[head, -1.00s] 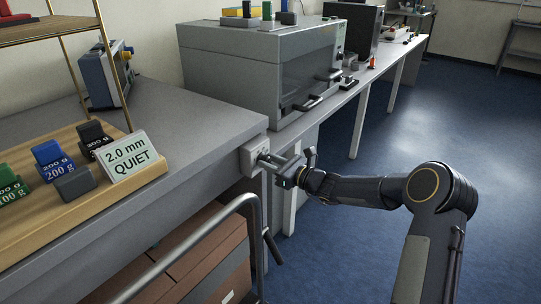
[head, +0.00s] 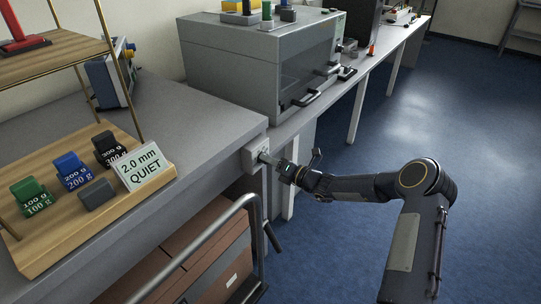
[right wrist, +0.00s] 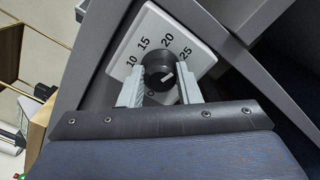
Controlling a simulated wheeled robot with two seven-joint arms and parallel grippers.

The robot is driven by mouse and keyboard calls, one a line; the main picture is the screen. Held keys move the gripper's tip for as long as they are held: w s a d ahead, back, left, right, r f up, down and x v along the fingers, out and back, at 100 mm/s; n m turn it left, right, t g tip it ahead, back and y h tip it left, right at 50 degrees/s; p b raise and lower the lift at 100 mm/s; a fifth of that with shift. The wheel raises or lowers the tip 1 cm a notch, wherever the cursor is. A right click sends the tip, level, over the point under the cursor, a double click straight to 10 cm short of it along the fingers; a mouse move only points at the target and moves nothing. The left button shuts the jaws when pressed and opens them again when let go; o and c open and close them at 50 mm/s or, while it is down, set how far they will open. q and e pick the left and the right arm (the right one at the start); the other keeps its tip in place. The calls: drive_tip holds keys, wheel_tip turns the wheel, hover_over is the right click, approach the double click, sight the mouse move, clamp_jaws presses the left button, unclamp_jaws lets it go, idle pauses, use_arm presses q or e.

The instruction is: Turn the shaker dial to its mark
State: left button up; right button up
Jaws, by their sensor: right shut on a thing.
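The shaker dial (right wrist: 158,70) is a round dark knob on a white plate (right wrist: 185,60) printed 10, 15, 20 and 25. A pale pointer line on the knob points to the lower right in the right wrist view, below the 25. In the head view the plate (head: 250,155) is on the bench's front corner. My right gripper (right wrist: 159,84) has one finger on each side of the knob and is shut on it; it also shows in the head view (head: 268,160), where its fingers hide the knob. My left gripper is not in view.
A metal rail (head: 200,240) stands below and left of my right gripper, near brown boxes (head: 205,235). A wooden stand (head: 60,235) holds several weights and a "2.0 mm QUIET" card (head: 145,166). A grey cabinet (head: 230,75) stands behind. Floor to the right is clear.

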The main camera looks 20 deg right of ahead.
drive_tip(key=shift+m+p, duration=0.45)
drive_tip(key=shift+m, duration=0.25)
drive_tip(key=o, duration=1)
drive_tip(key=shift+c, duration=0.2)
drive_tip(key=v, duration=0.7)
drive_tip(key=shift+s+d, duration=0.2)
drive_tip(key=shift+s, duration=0.1)
